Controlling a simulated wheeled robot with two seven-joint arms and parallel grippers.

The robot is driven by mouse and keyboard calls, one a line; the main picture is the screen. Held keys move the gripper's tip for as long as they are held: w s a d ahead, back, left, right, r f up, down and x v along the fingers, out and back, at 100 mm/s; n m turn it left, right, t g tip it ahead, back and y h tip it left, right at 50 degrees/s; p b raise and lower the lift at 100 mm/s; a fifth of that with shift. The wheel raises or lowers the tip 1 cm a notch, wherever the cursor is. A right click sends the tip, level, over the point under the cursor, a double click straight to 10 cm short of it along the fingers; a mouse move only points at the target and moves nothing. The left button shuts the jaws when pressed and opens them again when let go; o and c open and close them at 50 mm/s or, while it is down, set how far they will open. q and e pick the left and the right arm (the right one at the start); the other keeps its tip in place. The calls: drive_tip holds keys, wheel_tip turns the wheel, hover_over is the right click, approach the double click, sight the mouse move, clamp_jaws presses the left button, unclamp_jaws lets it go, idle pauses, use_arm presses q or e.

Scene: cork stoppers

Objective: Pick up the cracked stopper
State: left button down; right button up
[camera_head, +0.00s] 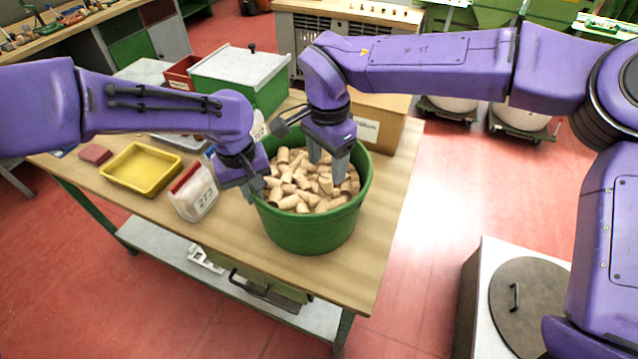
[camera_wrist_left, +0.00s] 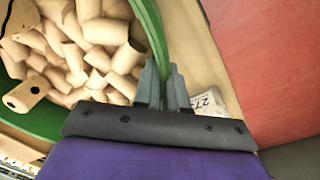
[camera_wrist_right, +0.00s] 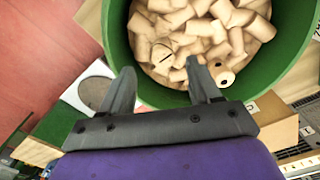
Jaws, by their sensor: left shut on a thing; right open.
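A green tub (camera_head: 310,235) full of tan cork stoppers (camera_head: 300,190) stands on the wooden table. My left gripper (camera_head: 257,190) is shut on the tub's near-left rim; the rim shows between its fingers in the left wrist view (camera_wrist_left: 165,88). My right gripper (camera_head: 326,168) is open and empty over the stoppers. In the right wrist view, one stopper has a dark line across its face (camera_wrist_right: 162,56), which may be the crack. Another stopper with dark spots (camera_wrist_right: 225,78) lies to its right. A spotted stopper also shows in the left wrist view (camera_wrist_left: 26,94).
Left of the tub stand a clear container with a red lid (camera_head: 195,195) and a yellow tray (camera_head: 140,170). Behind are a green box with a pale lid (camera_head: 245,80) and a cardboard box (camera_head: 380,120). The table's right edge is close to the tub.

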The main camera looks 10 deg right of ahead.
sight(326, 178)
drive_tip(key=f, duration=0.6)
drive_tip(key=shift+w+a+f, duration=0.1)
drive_tip(key=shift+w+f, duration=0.15)
drive_tip(key=shift+f, duration=0.15)
drive_tip(key=c, duration=1.1)
